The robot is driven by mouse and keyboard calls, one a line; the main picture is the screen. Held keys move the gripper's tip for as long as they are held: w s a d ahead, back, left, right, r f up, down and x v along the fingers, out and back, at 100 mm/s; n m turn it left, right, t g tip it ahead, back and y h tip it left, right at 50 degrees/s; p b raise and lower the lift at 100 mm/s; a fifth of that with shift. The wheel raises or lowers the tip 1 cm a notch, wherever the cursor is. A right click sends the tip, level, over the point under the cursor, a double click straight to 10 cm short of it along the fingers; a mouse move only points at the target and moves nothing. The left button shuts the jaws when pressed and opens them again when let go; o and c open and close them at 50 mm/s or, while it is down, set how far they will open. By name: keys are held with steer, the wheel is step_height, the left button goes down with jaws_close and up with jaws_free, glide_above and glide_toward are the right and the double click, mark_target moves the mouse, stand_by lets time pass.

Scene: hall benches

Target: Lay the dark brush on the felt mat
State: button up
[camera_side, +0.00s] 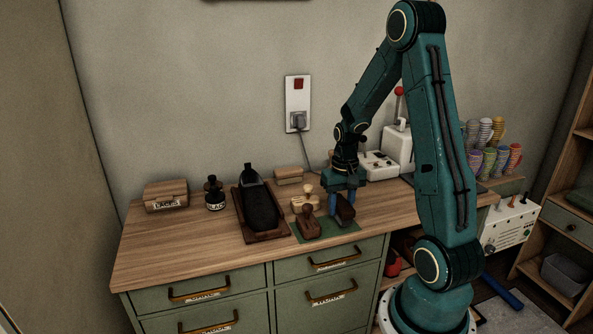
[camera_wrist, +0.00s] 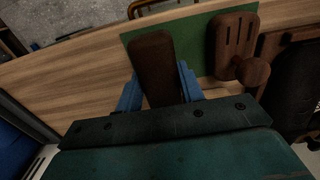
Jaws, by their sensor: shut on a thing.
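The dark brush (camera_side: 346,212) is a long dark brown block held between the blue fingers of my gripper (camera_side: 343,204). In the wrist view the dark brush (camera_wrist: 153,62) shows between both fingertips (camera_wrist: 158,85), and its body overlaps the edge of the green mat. The felt mat (camera_side: 322,233) lies flat on the bench top; it also shows in the wrist view (camera_wrist: 195,55). The brush is at the mat's right end in the side view; I cannot tell whether it touches the mat. A brown knobbed tool (camera_side: 308,224) rests at the mat's left end, beside the brush.
A black shoe (camera_side: 262,208) sits on a wooden tray (camera_side: 238,214) to the left. Pale brushes (camera_side: 289,176) (camera_side: 304,199) lie behind the mat. A black bottle (camera_side: 214,196) and a laces box (camera_side: 166,203) stand farther left. A white machine (camera_side: 398,150) stands at right. The front left bench top is clear.

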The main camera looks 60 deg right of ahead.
mark_target(341, 202)
steer(key=shift+f, duration=0.95)
steer(key=o, duration=0.9)
steer(key=shift+f, duration=0.1)
step_height(341, 202, up, 12)
steer(key=shift+r, duration=0.15)
